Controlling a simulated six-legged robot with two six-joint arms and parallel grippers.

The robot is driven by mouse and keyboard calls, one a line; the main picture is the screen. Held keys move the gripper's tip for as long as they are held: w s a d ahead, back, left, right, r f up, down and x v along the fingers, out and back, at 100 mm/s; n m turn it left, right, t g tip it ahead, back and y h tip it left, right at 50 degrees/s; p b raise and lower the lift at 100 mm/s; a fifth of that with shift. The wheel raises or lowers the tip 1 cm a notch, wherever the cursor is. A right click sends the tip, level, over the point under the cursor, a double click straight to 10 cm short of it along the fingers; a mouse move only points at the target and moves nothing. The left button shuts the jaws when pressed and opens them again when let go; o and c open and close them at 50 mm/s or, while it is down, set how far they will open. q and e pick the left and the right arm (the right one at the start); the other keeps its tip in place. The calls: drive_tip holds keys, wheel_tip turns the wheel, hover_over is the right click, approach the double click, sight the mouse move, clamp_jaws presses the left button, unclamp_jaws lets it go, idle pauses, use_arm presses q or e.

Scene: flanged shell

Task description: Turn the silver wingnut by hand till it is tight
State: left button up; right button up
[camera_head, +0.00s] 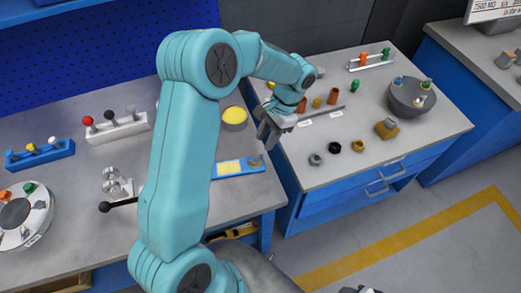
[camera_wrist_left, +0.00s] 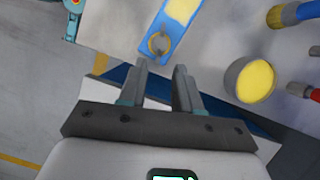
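I cannot pick out the silver wingnut for certain. A small grey-brown fitting (camera_head: 255,160) sits at the right end of a blue plate (camera_head: 217,171) with yellow patches, at the bench's right edge. In the left wrist view this fitting (camera_wrist_left: 159,43) looks like a ring at the near end of the blue plate (camera_wrist_left: 166,22). A loose silver nut-like piece (camera_head: 315,159) lies on the right bench. My left gripper (camera_head: 268,134) hangs near the gap between the benches. Its fingers (camera_wrist_left: 160,67) are apart and empty, just short of the fitting. My right gripper does not show.
A cup with yellow contents (camera_head: 233,117) stands behind the plate; it also shows in the left wrist view (camera_wrist_left: 249,79). A black-knobbed lever clamp (camera_head: 117,187) stands left. The right bench holds a dark bowl-shaped piece (camera_head: 411,98) and a brass block (camera_head: 386,128).

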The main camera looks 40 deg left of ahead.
sight(258, 156)
use_arm(q)
drive_tip(key=x, duration=0.6)
drive_tip(key=shift+s+f, duration=0.1)
drive_tip(key=shift+f, duration=0.05)
clamp_jaws()
